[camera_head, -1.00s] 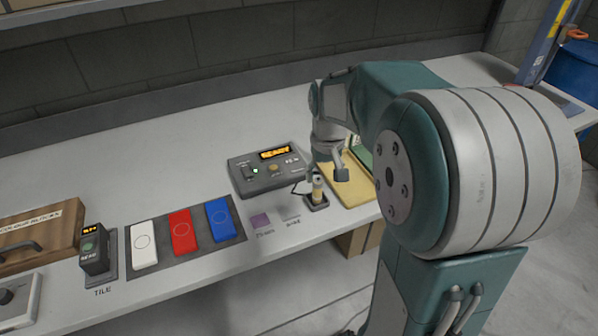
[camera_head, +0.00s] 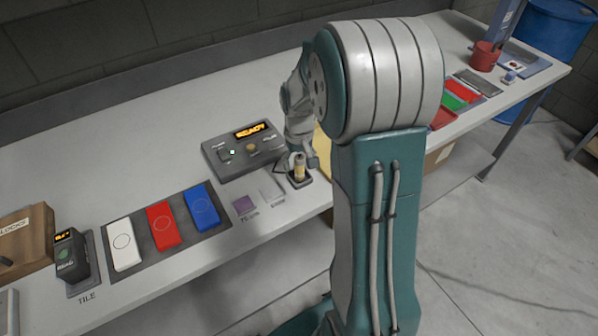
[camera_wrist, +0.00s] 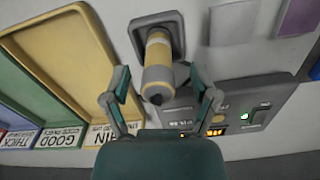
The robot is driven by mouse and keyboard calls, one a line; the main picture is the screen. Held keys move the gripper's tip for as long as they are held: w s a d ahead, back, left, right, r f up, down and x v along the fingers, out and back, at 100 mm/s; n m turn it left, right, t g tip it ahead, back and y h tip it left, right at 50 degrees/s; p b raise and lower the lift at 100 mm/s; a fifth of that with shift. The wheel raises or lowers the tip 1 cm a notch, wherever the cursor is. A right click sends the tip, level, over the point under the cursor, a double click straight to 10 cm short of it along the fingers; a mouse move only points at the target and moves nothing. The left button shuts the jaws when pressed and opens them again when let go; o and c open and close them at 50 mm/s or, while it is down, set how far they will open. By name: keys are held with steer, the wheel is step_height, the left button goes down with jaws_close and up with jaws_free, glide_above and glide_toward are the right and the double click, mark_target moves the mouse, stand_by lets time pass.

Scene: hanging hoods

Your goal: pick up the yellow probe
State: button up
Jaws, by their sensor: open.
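The yellow probe (camera_head: 299,165) stands upright in a small dark square holder (camera_head: 300,181) near the front edge of the bench. In the wrist view, the probe (camera_wrist: 159,62) is a pale yellow cylinder with a grey end cap and a dark tip, and its far end sits in the holder (camera_wrist: 176,22). My gripper (camera_wrist: 160,92) is open, with one finger on each side of the probe's capped end. I see a gap between each finger and the probe.
A grey gauge box (camera_head: 243,150) reading READY stands just behind the holder. Purple (camera_head: 243,205) and pale (camera_head: 271,190) tiles lie to its left, near white, red and blue blocks (camera_head: 201,207). A yellow tray (camera_wrist: 62,50) lies close to my gripper in the wrist view.

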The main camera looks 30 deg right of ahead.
mark_target(299, 177)
step_height(299, 177, down, 3)
steer(key=shift+r, duration=0.2)
jaws_close()
